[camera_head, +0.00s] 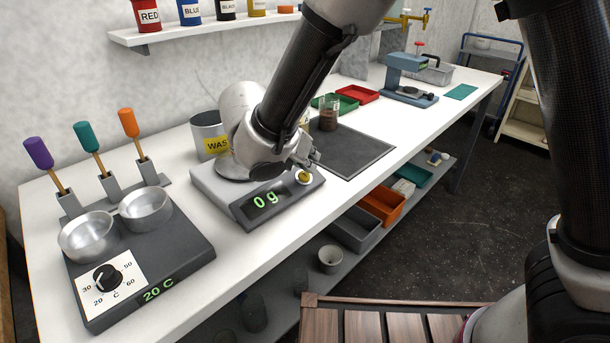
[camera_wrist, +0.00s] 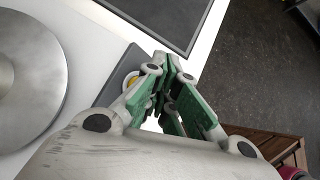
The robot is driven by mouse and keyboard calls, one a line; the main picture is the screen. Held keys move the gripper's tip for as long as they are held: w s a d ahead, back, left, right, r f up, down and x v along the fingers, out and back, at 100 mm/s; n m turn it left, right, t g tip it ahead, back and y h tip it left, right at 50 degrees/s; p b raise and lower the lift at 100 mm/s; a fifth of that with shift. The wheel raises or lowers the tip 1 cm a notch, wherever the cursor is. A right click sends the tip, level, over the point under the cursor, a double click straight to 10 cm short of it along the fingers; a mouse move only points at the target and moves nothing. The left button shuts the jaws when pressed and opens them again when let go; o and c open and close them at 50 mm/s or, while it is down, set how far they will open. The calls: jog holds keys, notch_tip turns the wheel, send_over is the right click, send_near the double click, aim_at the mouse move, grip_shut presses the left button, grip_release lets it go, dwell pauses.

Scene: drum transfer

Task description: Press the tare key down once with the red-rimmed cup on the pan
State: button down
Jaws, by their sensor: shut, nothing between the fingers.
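The scale (camera_head: 285,195) stands on the white bench, its green display (camera_head: 265,200) reading 0 g. Its round yellow tare key (camera_head: 304,177) is at the right end of the front panel and shows partly behind my finger in the wrist view (camera_wrist: 132,82). My gripper (camera_head: 312,158) is shut and empty, close above the key; I cannot tell whether it touches. In the wrist view, my fingertips (camera_wrist: 172,68) lie just right of the key. The metal pan (camera_wrist: 30,80) looks bare where it shows. I cannot make out a red-rimmed cup on it; my arm hides the pan in the head view.
A hot plate (camera_head: 185,255) with two metal bowls is left of the scale. A waste bin (camera_head: 208,130) stands behind it. A dark mat (camera_head: 350,150) with a beaker of brown content (camera_head: 328,118) is to the right. A reddish edge (camera_wrist: 291,172) shows by the wooden deck.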

jog(key=r, duration=0.1)
jog(key=s+d+r, duration=0.1)
jog(key=r, duration=0.2)
jog(key=shift+s+d+r, duration=0.2)
jog(key=shift+d+r, duration=0.05)
jog(key=shift+d, duration=0.05)
dwell(0.5)
jog(key=s+d+r+m+g+y, duration=0.1)
jog(key=s+d+r+m, duration=0.2)
jog(key=d+m, duration=0.7)
jog(key=s+d+r+m+g+y, duration=0.1)
jog(key=s+d+r+m, duration=0.3)
jog(key=s+d+m, duration=0.4)
jog(key=s+d+r+m+y, duration=0.2)
jog(key=s+d+m, duration=0.3)
jog(key=d+m, duration=0.8)
jog(key=d+r, duration=0.1)
jog(key=d, duration=0.6)
jog(key=shift+s+d+r+g+y, duration=0.2)
jog(key=shift+d+g+y, duration=0.1)
jog(key=shift+d+g, duration=0.1)
